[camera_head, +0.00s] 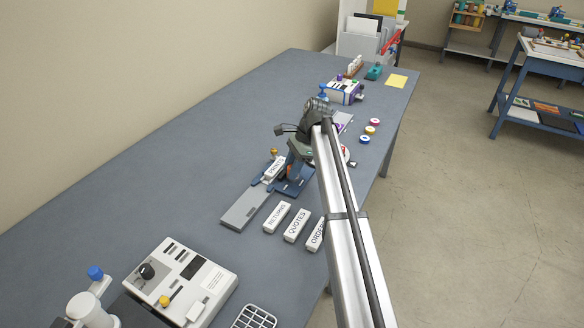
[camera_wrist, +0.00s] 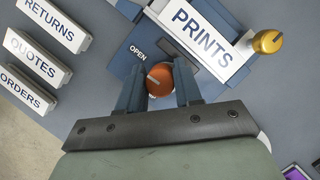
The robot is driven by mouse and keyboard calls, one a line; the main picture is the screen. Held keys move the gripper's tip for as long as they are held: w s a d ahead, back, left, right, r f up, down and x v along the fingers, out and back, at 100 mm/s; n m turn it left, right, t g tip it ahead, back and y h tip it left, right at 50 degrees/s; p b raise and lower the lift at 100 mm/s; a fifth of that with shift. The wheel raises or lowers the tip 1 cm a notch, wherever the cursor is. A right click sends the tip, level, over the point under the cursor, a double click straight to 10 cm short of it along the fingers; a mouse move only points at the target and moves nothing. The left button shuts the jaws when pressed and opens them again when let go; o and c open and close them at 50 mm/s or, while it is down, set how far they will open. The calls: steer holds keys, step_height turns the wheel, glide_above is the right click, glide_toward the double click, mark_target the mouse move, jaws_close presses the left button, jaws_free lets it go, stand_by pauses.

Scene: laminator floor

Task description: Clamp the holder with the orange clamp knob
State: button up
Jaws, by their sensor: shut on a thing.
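The orange clamp knob (camera_wrist: 160,79) sits between the two fingers of my gripper (camera_wrist: 158,88) in the wrist view, and the fingers are shut on it. A light pointer mark shows on the knob, and the word OPEN is printed beside it on the blue holder (camera_wrist: 120,62). A white block labelled PRINTS (camera_wrist: 192,25) sits in the holder. In the head view my gripper (camera_head: 291,178) is down over the blue holder (camera_head: 297,188), and my arm hides part of it. The PRINTS block (camera_head: 274,169) shows at its left.
White blocks labelled RETURNS (camera_head: 277,217), QUOTES (camera_head: 297,225) and ORDERS (camera_head: 316,236) stand in front of the holder. A yellow knob (camera_wrist: 267,41) is beside the PRINTS block. A grey plate (camera_head: 245,208) lies left. A white control box (camera_head: 180,282) stands nearer.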

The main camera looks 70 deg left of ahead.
steer(key=n+h, duration=0.1)
steer(key=n, duration=0.4)
steer(key=shift+a+t+h, duration=0.1)
steer(key=shift+t+h, duration=0.3)
steer(key=shift+n+t+h, duration=0.5)
steer(key=shift+n+h, duration=0.1)
steer(key=shift+n, duration=1.6)
steer(key=o, duration=1)
steer(key=shift+o, duration=0.2)
